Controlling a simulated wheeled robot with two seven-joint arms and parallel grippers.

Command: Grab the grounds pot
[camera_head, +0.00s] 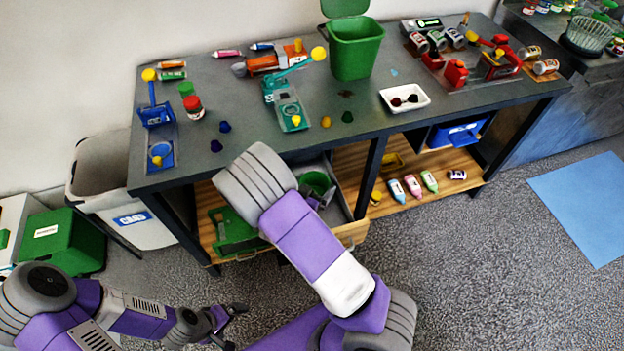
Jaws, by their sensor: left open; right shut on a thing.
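A small green pot (318,180), which I take for the grounds pot, stands in the open drawer (352,232) under the table. My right arm reaches over the drawer and hides part of it. My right gripper (323,198) is mostly covered by that arm; its small visible grey part is at the pot's near side, shut on it. The exact grip is hidden. My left gripper (236,326) is open and empty, low over the floor at the bottom left, well apart from the pot.
A green crate (232,232) is beside the drawer. A white bin (115,185) stands left.

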